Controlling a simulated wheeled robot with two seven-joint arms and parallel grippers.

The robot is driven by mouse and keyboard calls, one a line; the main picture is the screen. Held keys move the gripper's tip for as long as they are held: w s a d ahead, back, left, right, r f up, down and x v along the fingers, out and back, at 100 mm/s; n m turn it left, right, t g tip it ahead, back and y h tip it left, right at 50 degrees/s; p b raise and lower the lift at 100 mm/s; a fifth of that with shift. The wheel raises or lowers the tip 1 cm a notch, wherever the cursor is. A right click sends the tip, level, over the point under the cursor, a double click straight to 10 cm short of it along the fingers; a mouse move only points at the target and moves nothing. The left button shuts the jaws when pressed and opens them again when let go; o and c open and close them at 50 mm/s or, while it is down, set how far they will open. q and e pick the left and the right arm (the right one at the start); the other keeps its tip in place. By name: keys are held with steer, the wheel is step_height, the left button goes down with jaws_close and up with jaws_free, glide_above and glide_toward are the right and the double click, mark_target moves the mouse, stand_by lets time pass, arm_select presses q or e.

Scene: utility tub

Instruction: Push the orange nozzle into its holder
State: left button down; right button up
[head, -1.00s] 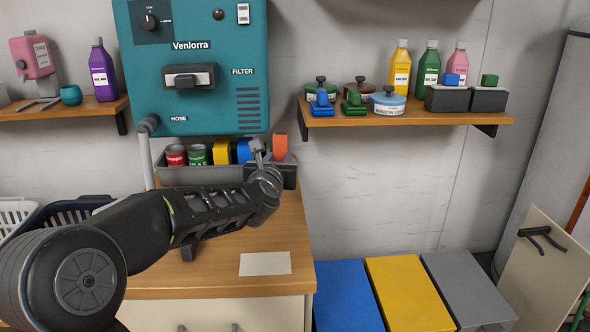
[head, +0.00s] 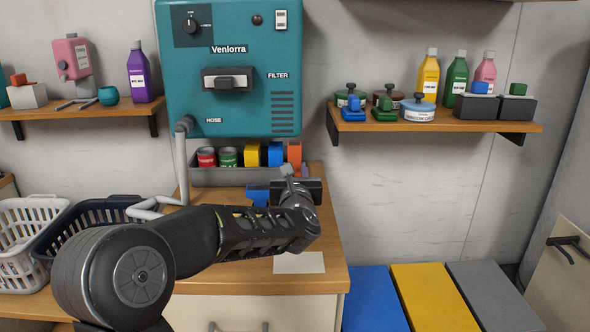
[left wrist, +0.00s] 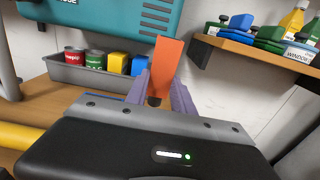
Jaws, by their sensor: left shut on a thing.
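An orange nozzle (left wrist: 166,62) with a dark lower end stands upright between the purple fingers of my left gripper (left wrist: 158,95), which is shut on it. In the head view the nozzle (head: 294,152) shows above my left gripper (head: 293,173), at the right end of the grey bin on the counter. My wrist hides part of the counter there. I cannot tell which thing is the nozzle's holder; a small orange piece (head: 18,79) also sits on a white block on the left shelf. My right gripper is not in view.
The grey bin (head: 225,177) holds red and green cans and yellow and blue blocks under the teal machine (head: 235,110). A blue thing (head: 257,195) lies by my wrist. A white card (head: 299,263) lies on the counter (head: 310,281). Baskets (head: 22,228) stand left.

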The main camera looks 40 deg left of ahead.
arm_select(q)
steer(key=shift+f+b, duration=0.55)
steer(key=shift+f, duration=2.15)
steer(key=shift+b, duration=0.65)
steer(key=shift+f+b, duration=1.5)
steer(key=shift+b, duration=0.7)
steer(key=shift+d+f+b, duration=0.1)
steer(key=shift+b, duration=0.5)
stand_by(0.4)
steer(key=c, duration=1)
jaws_free()
steer(key=shift+s, duration=0.1)
steer(key=shift+b+v, duration=0.4)
steer(key=shift+v, duration=3.45)
